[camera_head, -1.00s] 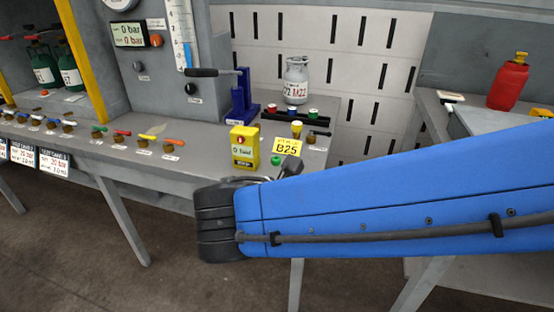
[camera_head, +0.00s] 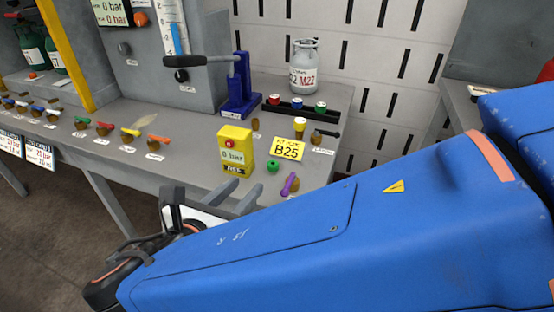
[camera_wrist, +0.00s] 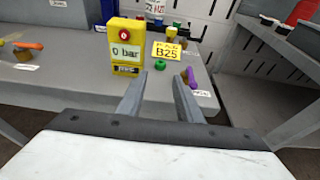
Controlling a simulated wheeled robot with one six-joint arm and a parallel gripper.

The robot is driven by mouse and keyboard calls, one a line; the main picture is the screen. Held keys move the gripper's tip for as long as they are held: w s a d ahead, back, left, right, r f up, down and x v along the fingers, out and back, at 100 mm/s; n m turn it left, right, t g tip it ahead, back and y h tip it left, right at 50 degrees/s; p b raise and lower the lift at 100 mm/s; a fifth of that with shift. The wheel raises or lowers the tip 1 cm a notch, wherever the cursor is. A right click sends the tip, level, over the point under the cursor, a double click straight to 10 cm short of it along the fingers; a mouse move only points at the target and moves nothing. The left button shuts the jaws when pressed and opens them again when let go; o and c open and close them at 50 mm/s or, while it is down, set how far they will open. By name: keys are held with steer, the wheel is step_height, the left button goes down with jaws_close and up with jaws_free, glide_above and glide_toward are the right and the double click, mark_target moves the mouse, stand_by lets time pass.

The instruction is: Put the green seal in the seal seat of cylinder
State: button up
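A small round green piece (camera_head: 272,165) lies on the bench beside the yellow B25 card; it also shows in the wrist view (camera_wrist: 160,64). Another green-topped piece (camera_head: 320,106) sits at the right end of a dark rack with a red and a blue one. I cannot tell for sure which is the seal. The grey cylinder (camera_head: 304,67) marked M22 stands upright behind the rack; its seal seat cannot be made out. My gripper (camera_wrist: 160,78) is open and empty at the bench's front edge, its fingers apart, pointing towards the green piece by the card.
A yellow gauge box (camera_head: 235,150) reading 0 bar stands just left of the green piece. A purple-handled valve (camera_head: 290,184) is close on its right. A blue lever press (camera_head: 238,90) stands behind. Coloured valves line the bench at left.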

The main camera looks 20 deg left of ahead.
glide_toward(272, 164)
steer(key=w, duration=0.2)
steer(key=shift+w, duration=0.25)
steer(key=shift+f+x, duration=0.15)
steer(key=shift+x, duration=1.2)
steer(key=shift+f+x, duration=0.2)
steer(key=shift+x, duration=1.1)
steer(key=shift+s+d, duration=0.1)
steer(key=shift+s, duration=0.05)
jaws_close()
